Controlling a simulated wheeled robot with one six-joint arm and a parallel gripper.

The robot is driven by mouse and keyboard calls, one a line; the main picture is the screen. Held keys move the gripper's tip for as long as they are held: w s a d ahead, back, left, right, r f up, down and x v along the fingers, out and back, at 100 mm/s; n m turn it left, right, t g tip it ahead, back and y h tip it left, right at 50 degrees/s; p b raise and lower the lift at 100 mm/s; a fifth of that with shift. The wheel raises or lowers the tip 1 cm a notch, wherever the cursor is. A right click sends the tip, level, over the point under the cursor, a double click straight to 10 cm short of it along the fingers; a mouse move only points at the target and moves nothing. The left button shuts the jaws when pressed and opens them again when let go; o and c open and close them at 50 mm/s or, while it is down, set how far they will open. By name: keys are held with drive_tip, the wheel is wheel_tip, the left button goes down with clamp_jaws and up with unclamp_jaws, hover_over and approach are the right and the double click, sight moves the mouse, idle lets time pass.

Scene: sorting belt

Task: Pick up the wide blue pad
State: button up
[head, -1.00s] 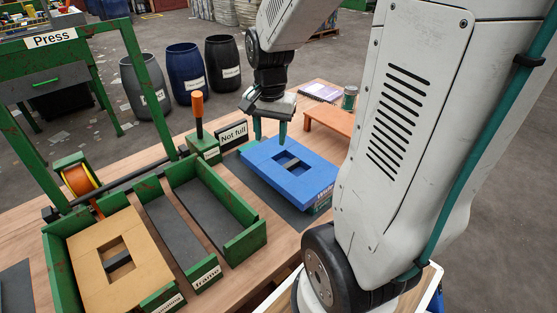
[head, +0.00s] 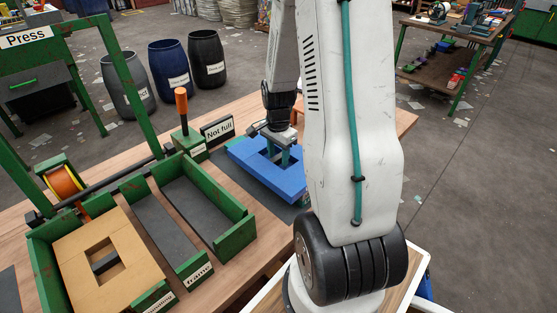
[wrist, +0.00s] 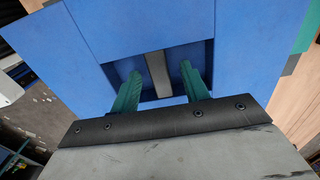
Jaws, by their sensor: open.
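The wide blue pad (head: 252,162) lies flat on a dark mat on the table, partly hidden behind my arm. It has a rectangular opening with a grey bar across it; the bar (wrist: 157,73) is clear in the wrist view. My gripper (head: 277,158) is over the opening. In the wrist view its teal fingers (wrist: 161,71) are apart, one on each side of the bar, with gaps visible between them and it. The fingers look to be at or inside the opening; their exact depth is hard to tell.
A green tray holds a tan pad (head: 128,259) with a dark bar. Two green-walled bays (head: 200,205) are empty beside it. A "Not full" sign (head: 217,129) and an orange-handled lever (head: 181,105) stand close behind the blue pad.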

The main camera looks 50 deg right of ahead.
sight(278, 157)
drive_tip(key=shift+f, duration=0.4)
clamp_jaws()
drive_tip(key=shift+r, duration=0.1)
wheel_tip(278, 157, up, 10)
idle(0.3)
